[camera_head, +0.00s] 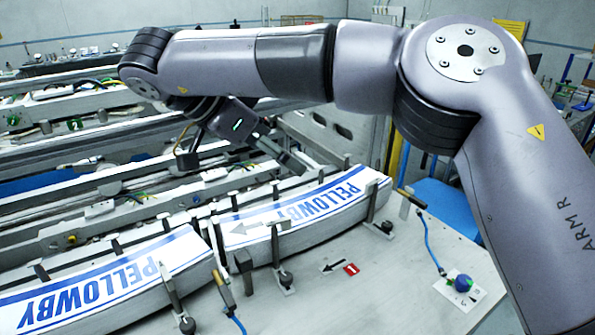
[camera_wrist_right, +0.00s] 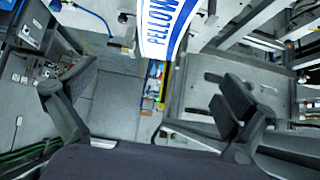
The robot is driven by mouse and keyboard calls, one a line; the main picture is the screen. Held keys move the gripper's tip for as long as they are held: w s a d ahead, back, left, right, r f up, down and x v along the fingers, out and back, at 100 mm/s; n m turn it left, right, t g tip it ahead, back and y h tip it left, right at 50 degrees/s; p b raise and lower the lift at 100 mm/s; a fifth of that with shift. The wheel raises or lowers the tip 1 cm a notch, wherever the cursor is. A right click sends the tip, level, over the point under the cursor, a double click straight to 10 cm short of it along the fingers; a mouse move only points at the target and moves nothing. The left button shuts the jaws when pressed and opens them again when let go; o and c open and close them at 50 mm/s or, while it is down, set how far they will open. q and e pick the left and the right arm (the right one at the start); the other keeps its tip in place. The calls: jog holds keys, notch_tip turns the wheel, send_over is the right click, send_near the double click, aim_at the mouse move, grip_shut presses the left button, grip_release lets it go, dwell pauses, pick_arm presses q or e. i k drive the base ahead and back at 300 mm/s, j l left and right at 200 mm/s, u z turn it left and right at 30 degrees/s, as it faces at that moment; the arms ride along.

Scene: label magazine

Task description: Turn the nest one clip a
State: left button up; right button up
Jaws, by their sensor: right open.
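Two stacks of curved white labels with blue PELLOWBY print lie end to end in the head view, the left stack (camera_head: 100,280) and the right stack (camera_head: 310,205). Upright metal clips with round feet stand along their front edge, one near the middle (camera_head: 277,250), one at the right (camera_head: 375,205) and one at the left (camera_head: 170,290). I cannot tell which is clip a. My right gripper (camera_head: 238,160) is open and empty above and behind the right stack. The right wrist view shows its fingers (camera_wrist_right: 155,100) wide apart, with a label end (camera_wrist_right: 160,30) beyond them. My left gripper is out of view.
A blue ball knob (camera_head: 462,283) on a white card has a blue cable. Machine rails (camera_head: 90,165) run behind the labels. The table's front right is largely clear.

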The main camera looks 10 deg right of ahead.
aim_at(369, 188)
jog(key=k+l, duration=0.25)
jog(key=l, duration=0.15)
jog(key=k+l, duration=0.55)
jog(key=l, duration=0.25)
jog(key=k+l, duration=0.25)
jog(key=l, duration=0.15)
